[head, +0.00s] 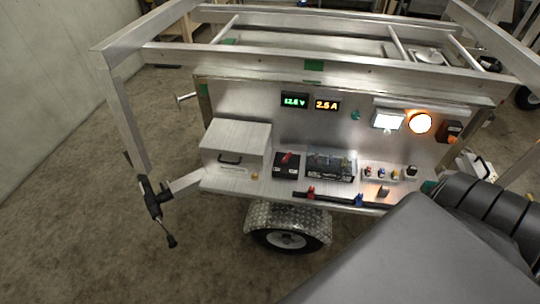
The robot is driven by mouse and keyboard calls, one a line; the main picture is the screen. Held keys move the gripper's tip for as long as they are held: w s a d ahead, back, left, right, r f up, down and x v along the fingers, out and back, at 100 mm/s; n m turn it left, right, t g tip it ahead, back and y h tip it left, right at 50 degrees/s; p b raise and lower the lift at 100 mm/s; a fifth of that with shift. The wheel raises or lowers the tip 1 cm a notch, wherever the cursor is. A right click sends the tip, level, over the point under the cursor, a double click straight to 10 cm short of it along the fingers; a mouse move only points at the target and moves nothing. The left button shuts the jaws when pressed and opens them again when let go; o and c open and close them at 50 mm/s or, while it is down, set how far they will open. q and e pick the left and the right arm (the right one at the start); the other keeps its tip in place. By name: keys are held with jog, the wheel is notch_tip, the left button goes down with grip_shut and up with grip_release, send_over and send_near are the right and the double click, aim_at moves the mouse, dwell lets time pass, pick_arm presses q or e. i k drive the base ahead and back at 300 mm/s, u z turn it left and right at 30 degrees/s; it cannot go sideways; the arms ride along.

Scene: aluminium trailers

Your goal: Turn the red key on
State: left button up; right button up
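A red key-like handle (287,157) sits on top of a small black box (286,171), on the silver shelf of the aluminium trailer. It is small in the head view, and I cannot tell its exact turn position. Neither of my grippers shows. A large grey link of my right arm (400,260) fills the lower right and hides part of the trailer's right side.
A silver case (235,146) stands left of the black box, and a clear-sided box (331,165) stands right. A dark rail (335,199) along the shelf front carries red and blue pieces. Lit displays (294,101) and an orange lamp (420,123) are on the panel. Frame beams (250,55) cross above.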

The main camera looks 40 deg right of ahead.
aim_at(285, 160)
jog(key=u, duration=1.4)
jog(key=i, duration=0.8)
jog(key=z, duration=2.25)
